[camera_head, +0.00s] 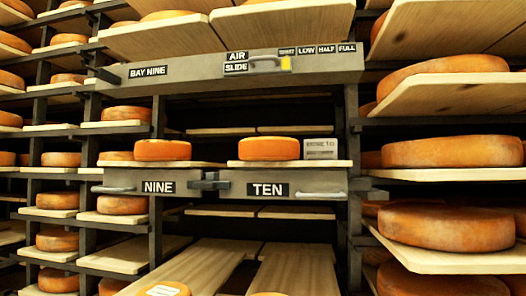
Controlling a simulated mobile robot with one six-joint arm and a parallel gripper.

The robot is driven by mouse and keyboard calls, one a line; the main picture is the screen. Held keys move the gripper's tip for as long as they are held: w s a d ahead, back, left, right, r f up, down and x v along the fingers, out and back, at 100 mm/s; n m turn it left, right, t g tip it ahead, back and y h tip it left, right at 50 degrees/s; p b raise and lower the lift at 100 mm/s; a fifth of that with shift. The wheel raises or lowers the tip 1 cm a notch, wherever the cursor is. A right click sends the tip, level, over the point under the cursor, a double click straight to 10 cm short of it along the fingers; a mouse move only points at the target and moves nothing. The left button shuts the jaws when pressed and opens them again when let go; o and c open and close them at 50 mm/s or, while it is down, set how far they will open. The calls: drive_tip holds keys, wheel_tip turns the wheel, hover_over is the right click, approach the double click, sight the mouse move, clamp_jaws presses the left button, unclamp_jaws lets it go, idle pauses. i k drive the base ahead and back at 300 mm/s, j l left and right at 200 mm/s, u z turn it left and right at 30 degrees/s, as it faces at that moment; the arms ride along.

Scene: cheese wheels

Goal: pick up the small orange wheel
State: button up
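Two small, bright orange wheels stand on pale boards in the middle bay. The left orange wheel (163,150) sits above the drawer marked NINE. Two more orange tops show at the bottom edge, mostly cut off: one with a white mark (165,290) and one plain (268,294). I cannot tell which wheel the task means. My gripper is not in view.
A grey beam (200,72) marked BAY NINE, with an AIR SLIDE handle, crosses above. The NINE (137,186) and TEN (283,187) drawers have handles in front. Posts and shelves of darker wheels (452,152) flank the bay. Lower boards (298,270) are mostly bare.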

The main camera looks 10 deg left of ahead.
sight(145, 150)
drive_tip(key=z, duration=10.7)
